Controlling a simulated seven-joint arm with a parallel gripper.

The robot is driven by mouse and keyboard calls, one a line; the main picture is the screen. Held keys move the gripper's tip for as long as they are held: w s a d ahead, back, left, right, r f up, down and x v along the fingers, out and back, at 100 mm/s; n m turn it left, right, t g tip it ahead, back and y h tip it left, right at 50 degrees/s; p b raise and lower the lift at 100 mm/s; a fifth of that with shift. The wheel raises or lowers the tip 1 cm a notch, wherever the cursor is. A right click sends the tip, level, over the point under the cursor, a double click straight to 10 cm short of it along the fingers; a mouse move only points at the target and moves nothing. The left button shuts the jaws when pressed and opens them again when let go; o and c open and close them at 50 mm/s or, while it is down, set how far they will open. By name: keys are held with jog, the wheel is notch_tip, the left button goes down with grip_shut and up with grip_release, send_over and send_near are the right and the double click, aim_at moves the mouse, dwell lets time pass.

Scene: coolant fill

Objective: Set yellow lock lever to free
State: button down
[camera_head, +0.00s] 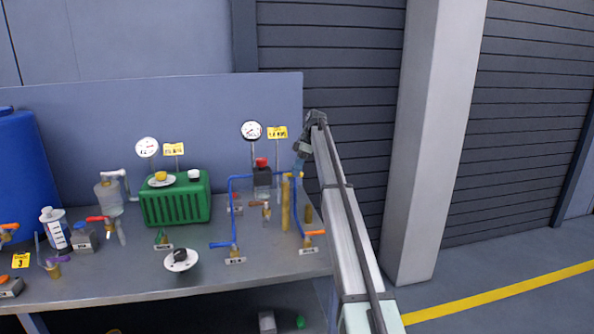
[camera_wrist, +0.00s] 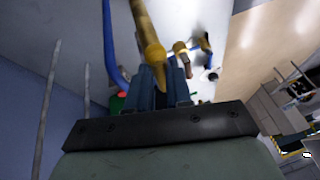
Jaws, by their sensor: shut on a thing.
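The yellow lock lever (camera_wrist: 155,55) shows in the wrist view as a yellow piece that narrows to a point between my fingers. My gripper (camera_wrist: 161,86) is shut on it, with one blue-grey finger on each side. In the head view my gripper (camera_head: 299,167) comes in from the upper right, at the top right of the blue pipe frame (camera_head: 232,205). There the lever is small and partly hidden by the fingers, so its exact setting cannot be told.
An upright yellow pipe (camera_head: 286,205) stands just below my gripper. An orange-handled valve (camera_head: 314,233), a gauge (camera_head: 251,130) and a yellow tag (camera_head: 277,132) are close by. A green tank (camera_head: 176,203) stands left on the grey bench (camera_head: 205,275). The floor right of my arm is clear.

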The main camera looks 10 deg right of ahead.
dwell(0.3)
jog(key=c, duration=1)
grip_release()
jog(key=shift+c, duration=0.2)
jog(key=s+a+m+t+h, duration=0.35)
jog(key=s+m+t, duration=0.2)
jog(key=m, duration=1.15)
jog(key=v, duration=1.3)
jog(key=s+d+f, duration=0.2)
jog(key=d+f, duration=0.4)
jog(key=f, duration=0.5)
jog(key=s+d+f+m+g+h, duration=0.1)
jog(key=s+d+f, duration=0.1)
jog(key=d+f, duration=0.4)
jog(key=s+d+f+h, duration=0.1)
jog(key=s+d+f, duration=0.2)
jog(key=f, duration=1.3)
jog(key=d, duration=0.3)
jog(key=shift+m+g, duration=0.3)
jog(key=shift+g, duration=0.05)
jog(key=shift+s+d, duration=0.1)
jog(key=shift+d, duration=0.05)
